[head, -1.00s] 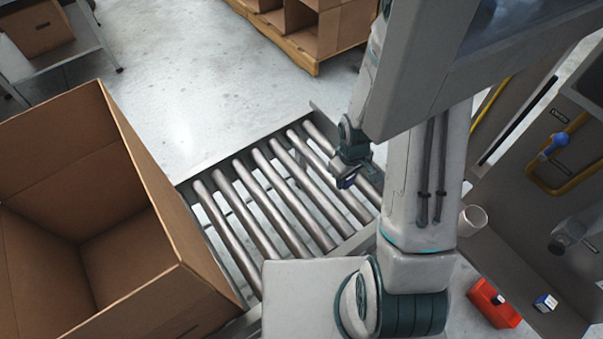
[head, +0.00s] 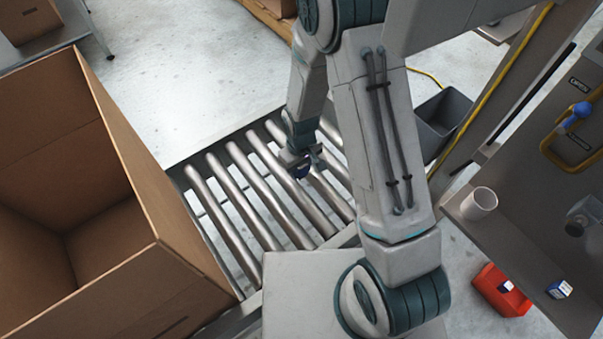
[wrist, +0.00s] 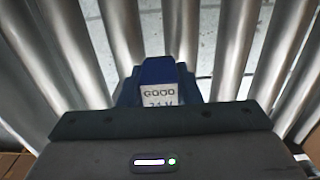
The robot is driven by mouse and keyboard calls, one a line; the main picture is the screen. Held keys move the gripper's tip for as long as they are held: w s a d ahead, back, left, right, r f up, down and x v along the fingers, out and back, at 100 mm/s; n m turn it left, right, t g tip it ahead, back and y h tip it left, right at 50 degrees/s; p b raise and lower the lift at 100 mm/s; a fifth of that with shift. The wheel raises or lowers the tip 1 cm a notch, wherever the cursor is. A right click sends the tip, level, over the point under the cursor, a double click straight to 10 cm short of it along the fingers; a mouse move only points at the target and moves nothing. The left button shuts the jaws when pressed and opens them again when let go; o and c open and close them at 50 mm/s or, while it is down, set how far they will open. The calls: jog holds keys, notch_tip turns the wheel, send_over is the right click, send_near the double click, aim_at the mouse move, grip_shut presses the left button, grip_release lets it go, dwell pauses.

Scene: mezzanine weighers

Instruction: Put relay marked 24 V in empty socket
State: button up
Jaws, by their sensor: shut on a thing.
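My gripper (head: 304,158) is shut on a blue relay (head: 300,171) and holds it over the roller conveyor. In the wrist view the relay (wrist: 158,78) sticks out past the dark gripper body, with a white label reading "GOOD" and, partly covered, "24 V". The fingertips are mostly hidden there. I cannot make out an empty socket in either view.
The roller conveyor (head: 233,197) lies below my gripper. A large open cardboard box (head: 120,255) stands at its left. At right, a grey shelf (head: 530,255) carries a white cup (head: 479,203) and a small blue-and-white box (head: 559,289); a red container (head: 500,290) is beside it.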

jog(key=shift+f+b, duration=0.35)
jog(key=shift+f, duration=0.75)
jog(key=shift+f, duration=0.2)
jog(key=o, duration=1.1)
jog(key=shift+c, duration=0.2)
jog(key=shift+r, duration=0.1)
